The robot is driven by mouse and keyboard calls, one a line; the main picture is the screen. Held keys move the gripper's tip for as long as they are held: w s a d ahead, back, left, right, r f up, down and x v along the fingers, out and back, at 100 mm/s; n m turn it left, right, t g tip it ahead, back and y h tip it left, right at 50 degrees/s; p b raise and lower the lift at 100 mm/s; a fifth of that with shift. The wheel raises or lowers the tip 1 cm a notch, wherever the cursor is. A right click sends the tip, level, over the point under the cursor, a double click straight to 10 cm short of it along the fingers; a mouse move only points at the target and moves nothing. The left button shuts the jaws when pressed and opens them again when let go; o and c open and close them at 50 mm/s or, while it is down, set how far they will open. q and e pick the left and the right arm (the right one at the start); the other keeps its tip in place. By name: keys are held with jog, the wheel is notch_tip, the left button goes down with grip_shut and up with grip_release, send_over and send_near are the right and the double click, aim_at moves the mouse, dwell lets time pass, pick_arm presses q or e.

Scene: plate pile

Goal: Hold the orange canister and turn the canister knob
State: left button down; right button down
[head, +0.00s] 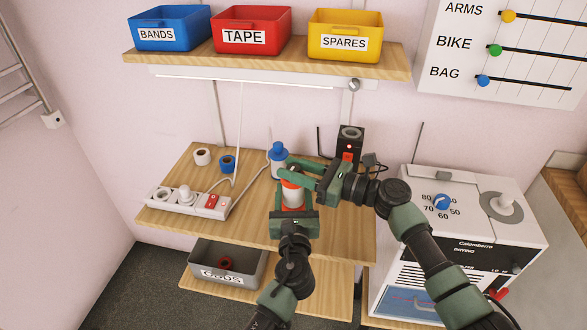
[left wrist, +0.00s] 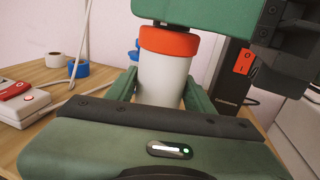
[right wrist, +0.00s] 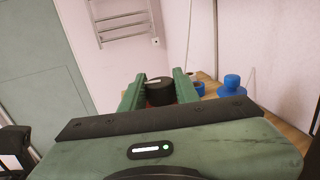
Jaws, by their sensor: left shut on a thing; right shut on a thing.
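The orange canister (head: 292,198) has a white body and an orange-red top band, and stands upright on the wooden shelf. It also shows in the left wrist view (left wrist: 165,75). My left gripper (head: 293,211) is shut on its white body, one finger on each side. My right gripper (head: 292,174) reaches in from the right above the band. In the right wrist view its fingers are shut on the black canister knob (right wrist: 160,92). In the head view and left wrist view, the right gripper mostly hides the knob.
A blue-capped bottle (head: 278,158) stands close behind the canister. A black device with a red switch (head: 347,150) is at the back right. A power strip (head: 187,201) and two tape rolls lie left. A grey bin (head: 228,264) sits below. The white appliance (head: 455,225) stands right.

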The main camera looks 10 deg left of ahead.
jog(key=m+t, duration=0.1)
jog(key=m+t+h, duration=0.1)
jog(key=t, duration=0.1)
jog(key=m+t+h, duration=0.1)
jog(key=shift+f+t, duration=0.3)
jog(key=shift+t, duration=0.1)
jog(key=shift+s+a+r+m+t+h, duration=0.1)
jog(key=shift+m+t+h, duration=0.6)
jog(key=shift+m+t, duration=0.25)
jog(key=shift+m+t+h, duration=0.25)
jog(key=shift+t+h, duration=0.05)
jog(key=shift+t, duration=0.05)
jog(key=c, duration=1)
grip_release()
jog(key=shift+r, duration=0.1)
jog(key=shift+c, duration=0.2)
jog(key=shift+d, duration=0.25)
jog(key=v, duration=1.1)
jog(key=shift+s+d, duration=0.25)
jog(key=shift+d, duration=0.05)
